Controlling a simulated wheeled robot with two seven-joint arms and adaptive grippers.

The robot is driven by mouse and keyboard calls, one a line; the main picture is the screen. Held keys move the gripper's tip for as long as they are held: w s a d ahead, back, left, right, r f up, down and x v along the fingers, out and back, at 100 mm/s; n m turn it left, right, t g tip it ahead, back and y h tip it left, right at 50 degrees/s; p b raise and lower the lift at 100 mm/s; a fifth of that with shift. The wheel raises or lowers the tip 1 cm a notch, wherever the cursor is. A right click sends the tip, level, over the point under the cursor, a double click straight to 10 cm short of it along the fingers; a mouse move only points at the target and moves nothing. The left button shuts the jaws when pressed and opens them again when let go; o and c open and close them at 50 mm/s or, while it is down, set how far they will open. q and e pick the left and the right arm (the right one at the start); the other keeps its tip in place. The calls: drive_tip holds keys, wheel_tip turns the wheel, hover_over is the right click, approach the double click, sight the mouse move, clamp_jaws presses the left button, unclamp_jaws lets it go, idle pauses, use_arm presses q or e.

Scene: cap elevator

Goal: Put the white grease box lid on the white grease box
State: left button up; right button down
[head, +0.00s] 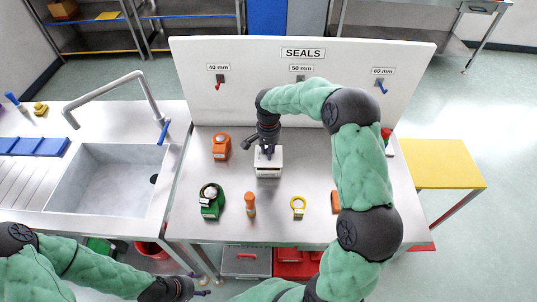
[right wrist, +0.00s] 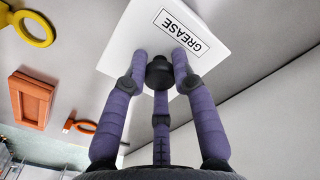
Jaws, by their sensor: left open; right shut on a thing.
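The white grease box (head: 268,171) stands on the bench near the middle, below the SEALS panel; its GREASE label shows large in the right wrist view (right wrist: 180,33). My right gripper (head: 268,152) is right over the box. In the right wrist view its purple fingers (right wrist: 160,75) are shut around a dark round knob (right wrist: 160,72), which appears to belong to the lid. The lid's edges blend with the white box, so I cannot tell whether it is seated or just above. My left gripper (head: 200,292) is open and empty, low at the front left, away from the box.
Around the box are an orange item (head: 221,146), a green item (head: 211,201), an orange bottle (head: 250,205) and a yellow ring (head: 298,206). The white panel (head: 340,58) stands behind. A sink (head: 105,185) is left, a yellow table (head: 445,165) right.

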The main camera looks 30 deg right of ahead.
drive_tip(key=shift+f, duration=1)
drive_tip(key=shift+f, duration=0.2)
drive_tip(key=c, duration=1)
unclamp_jaws()
wheel_tip(320, 180, up, 12)
drive_tip(key=shift+r+p, duration=0.2)
drive_tip(key=shift+p, duration=0.35)
